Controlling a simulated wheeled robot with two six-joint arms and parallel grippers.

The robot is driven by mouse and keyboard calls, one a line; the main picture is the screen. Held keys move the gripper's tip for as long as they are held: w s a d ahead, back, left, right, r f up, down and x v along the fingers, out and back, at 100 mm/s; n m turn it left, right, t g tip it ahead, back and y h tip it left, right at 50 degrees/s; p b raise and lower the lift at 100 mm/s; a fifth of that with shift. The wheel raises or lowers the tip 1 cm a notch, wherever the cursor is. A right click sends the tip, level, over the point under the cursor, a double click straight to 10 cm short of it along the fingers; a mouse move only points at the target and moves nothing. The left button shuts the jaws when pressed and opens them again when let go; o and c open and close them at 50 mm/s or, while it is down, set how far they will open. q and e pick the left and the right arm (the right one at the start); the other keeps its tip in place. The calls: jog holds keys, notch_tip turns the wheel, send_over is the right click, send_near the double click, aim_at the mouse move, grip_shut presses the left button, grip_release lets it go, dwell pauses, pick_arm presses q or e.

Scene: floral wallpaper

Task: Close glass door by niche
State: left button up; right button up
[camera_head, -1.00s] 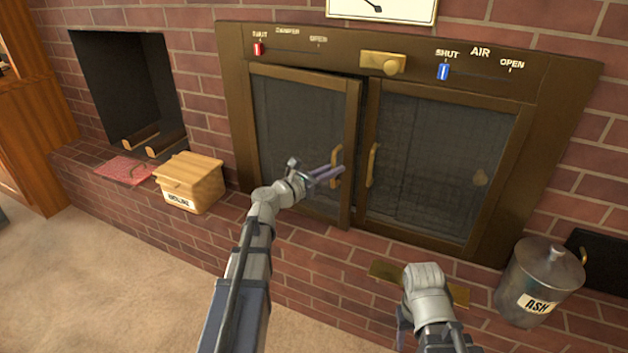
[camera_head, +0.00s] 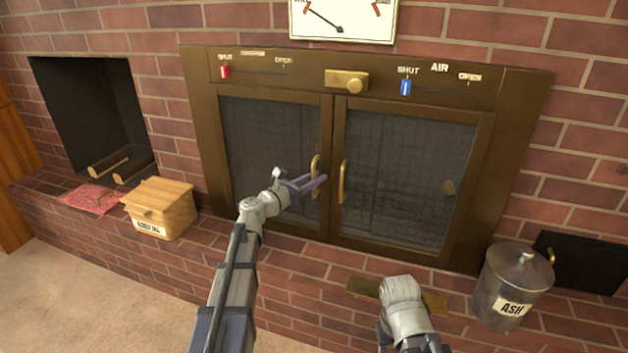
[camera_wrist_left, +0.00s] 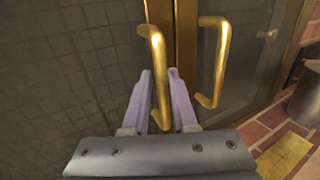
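The left glass door (camera_head: 268,150), on the side of the niche (camera_head: 90,110), lies flush or nearly flush with the dark bronze frame. A thin dark seam separates it from the right glass door (camera_head: 408,170). My left gripper (camera_head: 322,180) is at the left door's brass handle (camera_head: 315,165). In the left wrist view this handle (camera_wrist_left: 157,50) runs between the two fingers of my left gripper (camera_wrist_left: 160,72), which look closed about it. The right door's handle (camera_wrist_left: 222,50) is apart from them. My right gripper (camera_head: 385,348) is low at the front, its fingers mostly hidden.
A wooden box (camera_head: 160,208) and a red cloth (camera_head: 90,198) sit on the brick hearth at left. A metal ash bucket (camera_head: 513,285) stands at right. A brass plate (camera_head: 365,288) lies below the doors. Red (camera_head: 224,72) and blue (camera_head: 405,88) sliders sit above.

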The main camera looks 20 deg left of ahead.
pick_arm(q)
jog(key=shift+o, duration=1.4)
jog(key=shift+s, duration=0.1)
jog(key=v, duration=0.8)
jog(key=shift+d, duration=0.1)
